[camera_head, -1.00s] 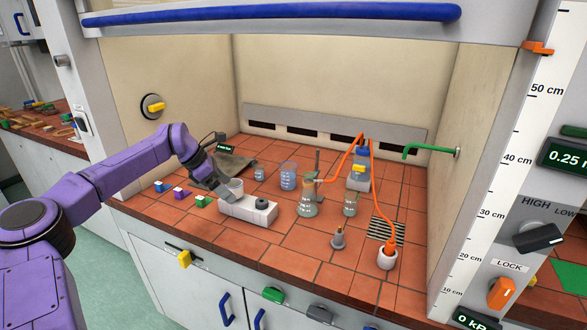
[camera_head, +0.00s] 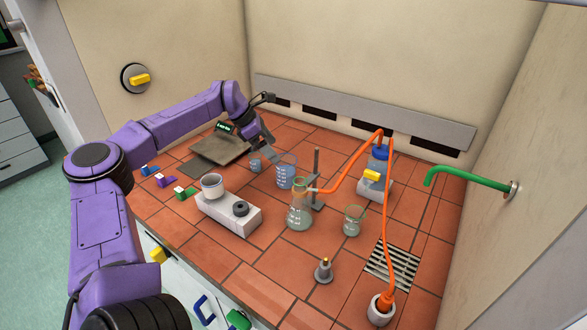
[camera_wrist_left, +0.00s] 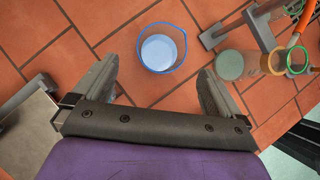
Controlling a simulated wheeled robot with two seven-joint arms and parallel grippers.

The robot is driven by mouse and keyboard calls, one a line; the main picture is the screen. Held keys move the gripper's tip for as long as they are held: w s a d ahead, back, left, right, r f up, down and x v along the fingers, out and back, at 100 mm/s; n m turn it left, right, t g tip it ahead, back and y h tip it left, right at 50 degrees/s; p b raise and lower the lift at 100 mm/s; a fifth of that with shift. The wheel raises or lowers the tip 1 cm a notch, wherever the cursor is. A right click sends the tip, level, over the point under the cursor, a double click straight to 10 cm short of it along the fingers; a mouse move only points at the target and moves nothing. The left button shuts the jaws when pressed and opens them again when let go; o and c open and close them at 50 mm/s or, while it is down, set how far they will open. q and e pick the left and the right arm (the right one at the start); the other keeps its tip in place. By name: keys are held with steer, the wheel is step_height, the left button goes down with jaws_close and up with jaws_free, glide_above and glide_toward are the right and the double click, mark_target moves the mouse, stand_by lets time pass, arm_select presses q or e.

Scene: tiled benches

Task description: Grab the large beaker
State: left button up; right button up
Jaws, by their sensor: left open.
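The large beaker (camera_head: 286,172), clear with blue liquid, stands upright on the tiles left of a metal stand. My left gripper (camera_head: 264,141) is open and empty, beside and above it on its back-left side. In the left wrist view, the beaker (camera_wrist_left: 162,48) appears from above, a blue-rimmed circle between and just ahead of the open fingertips (camera_wrist_left: 157,68). No contact shows. My right gripper is not in view.
A conical flask (camera_head: 299,214) with an orange hose stands in front of the stand (camera_head: 316,180). Another beaker (camera_head: 353,221) is to its right. A white hotplate device (camera_head: 228,213) carries a cup. A grey-brown plate (camera_head: 218,148) lies at left. The front tiles are partly clear.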

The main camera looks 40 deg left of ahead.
mark_target(289, 166)
arm_select(q)
steer(key=p+x, duration=0.3)
steer(key=x, duration=0.6)
steer(key=shift+w+d, duration=0.1)
steer(key=shift+d, duration=0.1)
steer(key=shift+w+d+f, duration=0.1)
steer(key=shift+w+f, duration=0.05)
steer(key=shift+f, duration=0.1)
steer(key=c, duration=1.2)
steer(key=shift+r, duration=0.1)
steer(key=shift+c, duration=0.2)
